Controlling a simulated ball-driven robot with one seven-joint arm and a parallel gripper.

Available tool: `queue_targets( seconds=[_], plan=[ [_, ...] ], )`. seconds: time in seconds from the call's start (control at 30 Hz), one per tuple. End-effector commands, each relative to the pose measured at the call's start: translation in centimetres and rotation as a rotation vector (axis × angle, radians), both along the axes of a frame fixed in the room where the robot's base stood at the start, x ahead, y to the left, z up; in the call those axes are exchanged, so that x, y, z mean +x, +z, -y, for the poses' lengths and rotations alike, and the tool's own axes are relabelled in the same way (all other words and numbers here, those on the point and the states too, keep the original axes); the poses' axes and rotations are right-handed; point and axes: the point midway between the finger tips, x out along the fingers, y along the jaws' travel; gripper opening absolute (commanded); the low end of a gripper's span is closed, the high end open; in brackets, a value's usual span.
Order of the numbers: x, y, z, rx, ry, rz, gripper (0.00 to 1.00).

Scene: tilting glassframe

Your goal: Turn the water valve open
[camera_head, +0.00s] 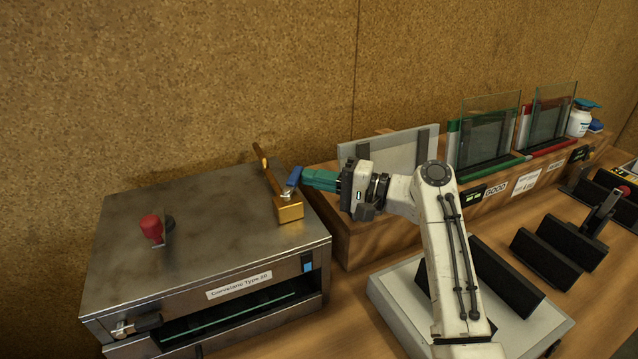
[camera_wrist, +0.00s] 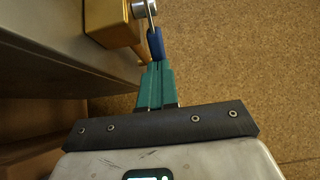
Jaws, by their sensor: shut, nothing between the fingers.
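The water valve is a brass block (camera_head: 289,211) with a short blue lever (camera_head: 294,177), at the back right corner of the steel machine's top. A pipe rises from the block toward the wall. In the wrist view the lever (camera_wrist: 155,44) hangs from a round metal stem (camera_wrist: 144,8) beside the brass block (camera_wrist: 111,22). My gripper (camera_head: 304,177) has teal fingers, pressed together with nothing between them. In the wrist view the fingertips (camera_wrist: 156,66) are right at the lever's free end. I cannot tell whether they touch it.
The steel machine (camera_head: 200,225), labelled "Convelanic Type 2B", bears a red knob (camera_head: 151,227). A wooden ledge right of it holds a grey panel (camera_head: 391,150), glass panes in green and red holders (camera_head: 491,162), and a white jar (camera_head: 579,122). Cork wall (camera_head: 200,90) stands behind.

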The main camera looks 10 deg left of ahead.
Motion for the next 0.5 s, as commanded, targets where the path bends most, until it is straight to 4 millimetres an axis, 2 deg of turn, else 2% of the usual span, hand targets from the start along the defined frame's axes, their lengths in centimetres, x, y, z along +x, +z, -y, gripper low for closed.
queue_targets(
  seconds=[0.5],
  plan=[
    [1.4, -0.2, -2.8, 0.001, 0.0, 0.0, 0.0]
  ],
)
